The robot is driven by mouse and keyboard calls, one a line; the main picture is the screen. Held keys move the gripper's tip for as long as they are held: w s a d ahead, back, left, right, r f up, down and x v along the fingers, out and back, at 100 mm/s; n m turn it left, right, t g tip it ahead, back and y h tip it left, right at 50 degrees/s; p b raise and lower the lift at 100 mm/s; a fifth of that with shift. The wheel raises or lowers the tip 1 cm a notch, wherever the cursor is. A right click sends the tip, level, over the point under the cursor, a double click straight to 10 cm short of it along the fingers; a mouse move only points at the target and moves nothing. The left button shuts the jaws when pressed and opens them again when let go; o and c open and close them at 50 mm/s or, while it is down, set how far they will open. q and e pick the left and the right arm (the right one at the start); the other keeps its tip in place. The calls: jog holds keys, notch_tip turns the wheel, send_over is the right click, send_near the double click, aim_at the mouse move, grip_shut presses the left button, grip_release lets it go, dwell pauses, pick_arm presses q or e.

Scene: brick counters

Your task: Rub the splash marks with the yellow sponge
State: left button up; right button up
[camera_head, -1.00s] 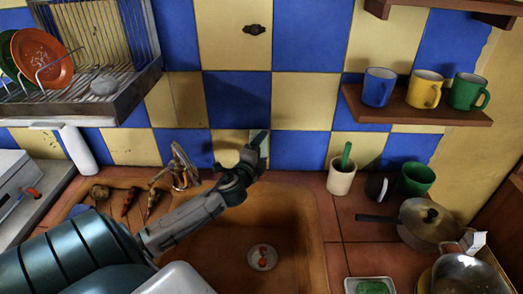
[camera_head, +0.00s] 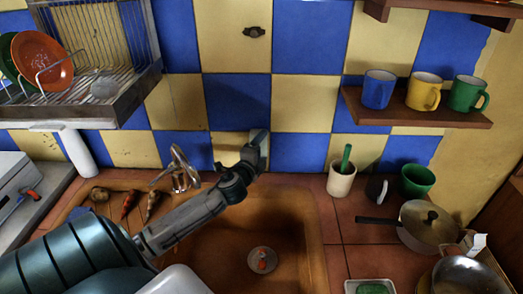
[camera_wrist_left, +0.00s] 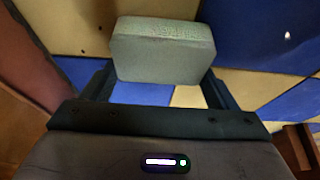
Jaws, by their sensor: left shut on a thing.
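My left gripper (camera_head: 255,150) is up against the checkered tile wall above the sink, toward the picture's middle. In the left wrist view it is shut on a pale, block-shaped sponge (camera_wrist_left: 163,50), which looks grey-green in this light rather than clear yellow. The sponge lies close to the wall; I cannot tell if it touches. Small dark specks (camera_wrist_left: 84,53) show on the yellow tile left of the sponge. I cannot tell whether they are the splash marks. In the head view the gripper mostly hides the sponge. My right gripper is not in view.
The brown sink (camera_head: 285,215) lies below the arm, with a metal tap (camera_head: 183,170) at its back left. A dish rack (camera_head: 115,90) hangs at upper left. A wooden shelf (camera_head: 425,112) with mugs is at right. A white cup (camera_head: 341,180) and a pan (camera_head: 425,222) stand on the right counter.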

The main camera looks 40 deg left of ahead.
pick_arm(q)
jog(key=shift+w+a, duration=0.25)
jog(key=shift+w, duration=0.05)
jog(key=shift+w+d+r+p, duration=0.1)
jog(key=shift+w+d+p, duration=0.25)
jog(key=shift+d, duration=0.1)
jog(key=shift+w+d+p, duration=0.5)
jog(key=shift+w+d, duration=0.45)
jog(key=shift+d, duration=0.1)
jog(key=shift+s, duration=0.1)
jog(key=shift+s+a+b, duration=0.35)
jog(key=shift+a, duration=0.15)
jog(key=shift+s+a+b, duration=0.4)
jog(key=shift+s+a, duration=0.5)
jog(key=shift+a, duration=0.1)
